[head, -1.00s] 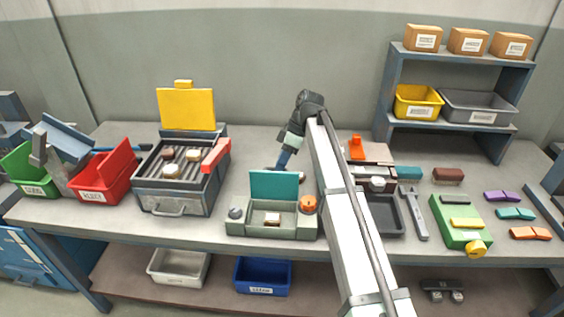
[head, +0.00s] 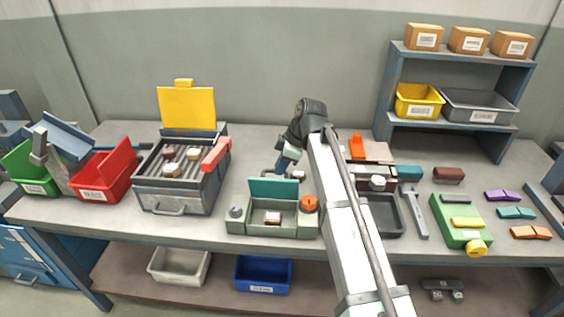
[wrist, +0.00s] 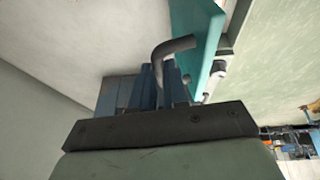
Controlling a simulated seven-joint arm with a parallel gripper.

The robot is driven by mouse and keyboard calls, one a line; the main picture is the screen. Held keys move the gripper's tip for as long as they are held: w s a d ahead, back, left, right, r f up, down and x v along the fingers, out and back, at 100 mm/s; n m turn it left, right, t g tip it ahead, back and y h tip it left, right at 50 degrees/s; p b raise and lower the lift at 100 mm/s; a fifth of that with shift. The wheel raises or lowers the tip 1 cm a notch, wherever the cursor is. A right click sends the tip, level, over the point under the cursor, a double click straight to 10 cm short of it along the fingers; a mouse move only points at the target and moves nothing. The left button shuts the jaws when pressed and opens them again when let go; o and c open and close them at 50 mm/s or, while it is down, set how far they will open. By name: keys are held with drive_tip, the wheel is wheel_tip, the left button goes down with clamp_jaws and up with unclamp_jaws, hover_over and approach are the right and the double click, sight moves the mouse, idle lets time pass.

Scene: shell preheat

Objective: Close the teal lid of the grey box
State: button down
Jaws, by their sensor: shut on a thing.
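The grey box (head: 250,230) stands near the front edge of the bench, with a small pale-and-brown block (head: 272,217) inside. Its teal lid (head: 262,188) is raised along the back, so the box is open. My gripper (head: 285,165) is behind the lid, at its upper edge. In the wrist view, the blue fingers of my gripper (wrist: 165,80) are shut on the bent dark handle (wrist: 178,46) of the teal lid (wrist: 195,40). The handle's lower end is hidden between the fingers.
An orange knob (head: 309,204) and a grey knob (head: 237,212) flank the box. The grill with a raised yellow lid (head: 187,108) stands left. A dark tray (head: 385,225) lies right, beyond my arm.

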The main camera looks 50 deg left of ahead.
sight(278, 179)
drive_tip(key=s+d+t+y, duration=0.1)
drive_tip(key=d, duration=0.1)
drive_tip(key=s+d+t+y, duration=0.1)
drive_tip(key=s, duration=0.1)
drive_tip(key=shift+s+d+n+t+y, duration=0.2)
drive_tip(key=shift+d+n+t+y, duration=0.1)
drive_tip(key=shift+d+n, duration=0.1)
drive_tip(key=s+d+f+t+y, duration=0.1)
drive_tip(key=s+d+f+y, duration=0.1)
drive_tip(key=s+d+f, duration=0.4)
drive_tip(key=shift+s+d+f+n+t, duration=0.15)
drive_tip(key=shift+s+f+n+t, duration=0.2)
drive_tip(key=shift+f, duration=0.25)
idle(0.3)
drive_tip(key=c, duration=1.1)
unclamp_jaws()
drive_tip(key=shift+w, duration=0.1)
drive_tip(key=shift+r, duration=0.1)
